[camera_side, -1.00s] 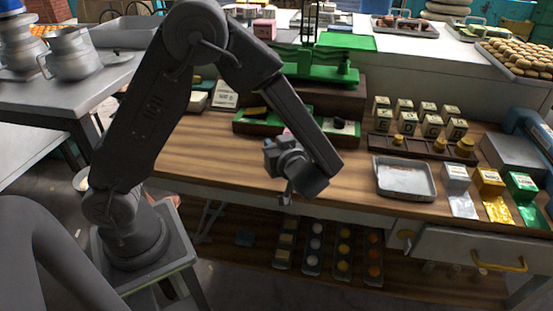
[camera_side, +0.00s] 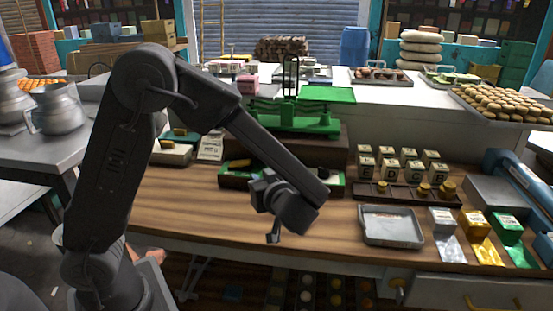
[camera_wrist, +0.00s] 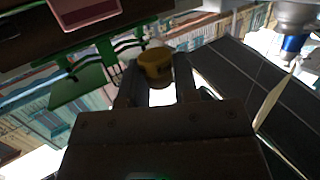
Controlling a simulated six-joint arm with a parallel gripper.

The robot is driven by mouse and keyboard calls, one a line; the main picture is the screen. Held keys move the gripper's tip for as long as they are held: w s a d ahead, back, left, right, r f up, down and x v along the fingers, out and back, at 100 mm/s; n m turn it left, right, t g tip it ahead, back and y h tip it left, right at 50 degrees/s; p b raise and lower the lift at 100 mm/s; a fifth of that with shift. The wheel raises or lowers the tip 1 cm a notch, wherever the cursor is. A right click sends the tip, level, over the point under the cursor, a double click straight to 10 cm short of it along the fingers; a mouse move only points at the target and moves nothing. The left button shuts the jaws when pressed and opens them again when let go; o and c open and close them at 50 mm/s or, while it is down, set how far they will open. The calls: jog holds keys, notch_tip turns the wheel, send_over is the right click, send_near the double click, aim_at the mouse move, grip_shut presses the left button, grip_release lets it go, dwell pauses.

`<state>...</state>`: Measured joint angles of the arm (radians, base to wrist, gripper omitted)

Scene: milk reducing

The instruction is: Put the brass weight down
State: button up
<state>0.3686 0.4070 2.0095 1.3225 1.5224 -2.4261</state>
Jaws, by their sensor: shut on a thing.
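In the wrist view a brass weight (camera_wrist: 157,66) sits between the two fingertips of my gripper (camera_wrist: 157,84), which is shut on it. In the side view my gripper (camera_side: 273,236) hangs over the front part of the wooden counter, left of the metal tray. The held weight cannot be made out there. Several other brass weights (camera_side: 424,189) stand in a dark wooden rack (camera_side: 404,199) to the right of my gripper. A green balance scale (camera_side: 294,116) stands on a brown box behind my arm.
A shallow metal tray (camera_side: 391,240) lies right of my gripper. Several lettered cubes (camera_side: 387,170) stand behind the rack. Silver, gold and green packets (camera_side: 480,225) are at the right. A green-edged tray (camera_side: 237,181) lies behind my gripper. The wooden counter (camera_side: 190,205) is bare at left.

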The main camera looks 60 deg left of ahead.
jog(key=w+r+m+t+h, duration=0.2)
jog(key=w+r+m+t, duration=0.15)
jog(key=w, duration=0.65)
jog(key=w+r+m+t+h, duration=0.25)
jog(key=w+m+t, duration=0.2)
jog(key=w, duration=0.45)
jog(key=w+r+m+t+h, duration=0.5)
jog(key=w+r+m+h, duration=0.2)
jog(key=w+r+h, duration=0.35)
notch_tip(320, 180, up, 8)
jog(key=m+h, duration=0.2)
jog(key=h, duration=0.1)
send_over(318, 96)
jog(key=shift+g, duration=0.3)
notch_tip(318, 96, down, 10)
jog(key=shift+w+r, duration=0.1)
jog(key=shift+r, duration=0.1)
jog(key=shift+f, duration=0.2)
jog(key=o, duration=0.9)
jog(key=shift+o, duration=0.2)
